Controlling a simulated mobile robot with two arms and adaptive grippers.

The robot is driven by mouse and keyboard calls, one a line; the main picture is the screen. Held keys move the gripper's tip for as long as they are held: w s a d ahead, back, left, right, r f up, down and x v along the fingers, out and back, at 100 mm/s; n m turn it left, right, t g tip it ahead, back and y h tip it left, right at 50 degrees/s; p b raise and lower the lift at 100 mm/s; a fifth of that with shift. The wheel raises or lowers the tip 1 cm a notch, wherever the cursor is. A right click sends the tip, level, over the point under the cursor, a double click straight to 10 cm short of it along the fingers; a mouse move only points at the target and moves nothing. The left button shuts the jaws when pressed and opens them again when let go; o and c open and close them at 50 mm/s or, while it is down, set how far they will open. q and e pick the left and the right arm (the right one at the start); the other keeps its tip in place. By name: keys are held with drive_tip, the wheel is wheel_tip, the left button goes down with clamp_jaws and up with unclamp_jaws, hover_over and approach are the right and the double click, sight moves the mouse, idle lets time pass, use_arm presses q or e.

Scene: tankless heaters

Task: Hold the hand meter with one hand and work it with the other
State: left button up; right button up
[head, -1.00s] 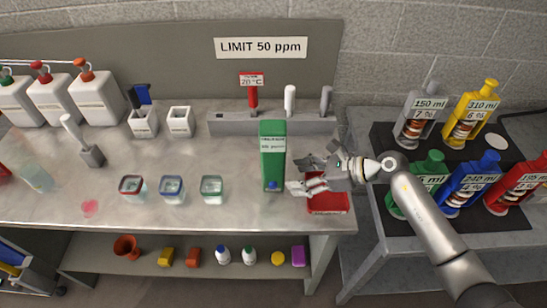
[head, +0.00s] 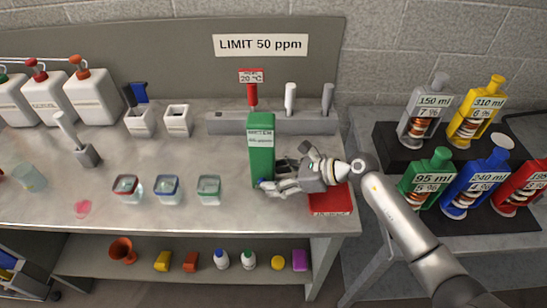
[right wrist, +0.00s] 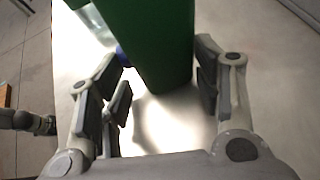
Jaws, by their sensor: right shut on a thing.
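The hand meter (head: 262,152) is a tall green box with a white label and a small blue part low on its front. It is upright at the right part of the steel bench. My right gripper (head: 272,187) is shut on its lower part, reaching in from the right. The right wrist view shows the green meter (right wrist: 155,45) between the fingers (right wrist: 160,85). I cannot tell whether its base touches the bench. The label's small print is too blurred to read. My left gripper is not in the head view.
A red mat (head: 330,203) lies at the bench's front right corner. Three small glass cups, one of them (head: 208,190) green-rimmed, stand left of the meter. A grey rack (head: 285,126) stands behind. Coloured bottles, one (head: 477,183) blue, stand on the right-hand table.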

drive_tip(key=c, duration=0.5)
drive_tip(key=shift+c, duration=0.5)
drive_tip(key=o, duration=1)
drive_tip(key=v, duration=1.2)
drive_tip(key=shift+f, duration=0.1)
